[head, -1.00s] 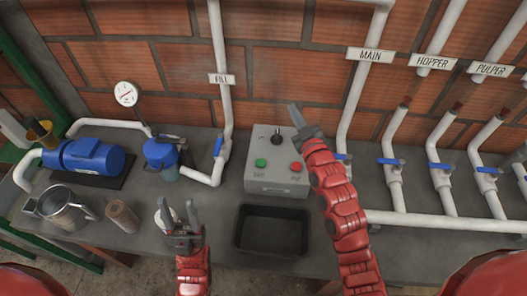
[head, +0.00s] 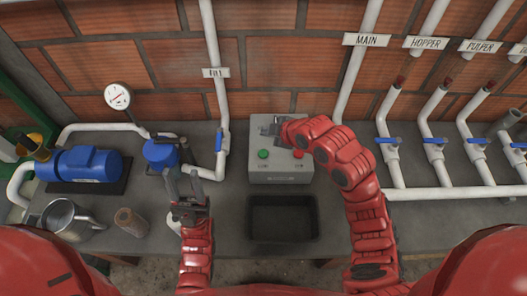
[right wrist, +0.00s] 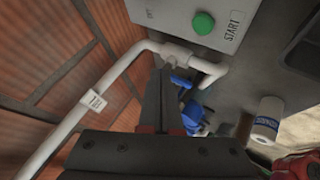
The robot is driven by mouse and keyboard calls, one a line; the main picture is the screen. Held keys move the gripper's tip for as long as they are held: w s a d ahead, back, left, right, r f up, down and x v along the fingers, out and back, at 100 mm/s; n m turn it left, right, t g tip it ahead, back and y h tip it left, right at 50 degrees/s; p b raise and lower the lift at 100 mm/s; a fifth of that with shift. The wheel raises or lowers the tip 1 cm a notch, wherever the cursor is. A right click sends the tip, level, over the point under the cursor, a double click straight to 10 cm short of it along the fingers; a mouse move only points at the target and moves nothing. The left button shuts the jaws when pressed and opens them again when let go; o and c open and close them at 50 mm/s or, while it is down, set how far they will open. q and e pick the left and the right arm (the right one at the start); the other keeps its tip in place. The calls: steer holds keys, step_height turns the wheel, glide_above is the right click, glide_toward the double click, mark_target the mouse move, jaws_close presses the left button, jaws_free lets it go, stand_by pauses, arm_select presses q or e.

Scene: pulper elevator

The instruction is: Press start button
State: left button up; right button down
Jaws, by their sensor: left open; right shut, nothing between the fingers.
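The grey control box (head: 281,178) stands on the counter against the brick wall. Its green button (head: 263,154) is at the front left and its red button (head: 298,154) at the front right. In the right wrist view the green button (right wrist: 203,23) has the word START beside it. My right gripper (head: 268,127) is shut and empty, over the back of the box behind the green button, apart from that button. It hides the black knob. In the right wrist view its fingers (right wrist: 161,95) point below and left of the button. My left gripper (head: 184,182) is open and empty, left of the box.
A black tray (head: 283,234) lies in front of the box. The fill pipe with a blue valve (head: 219,139) rises just left of it. A blue pump (head: 83,163), a metal jug (head: 66,219) and a brown cylinder (head: 131,221) are at the left. Several valved pipes stand right.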

mark_target(266, 155)
steer(key=shift+f, duration=0.1)
step_height(266, 155, down, 8)
steer(key=b, duration=0.3)
steer(key=shift+b, duration=0.3)
steer(key=shift+f+b, duration=0.3)
steer(key=shift+f, duration=0.05)
stand_by(1.6)
steer(key=shift+f+b, duration=0.4)
steer(key=shift+b, duration=0.25)
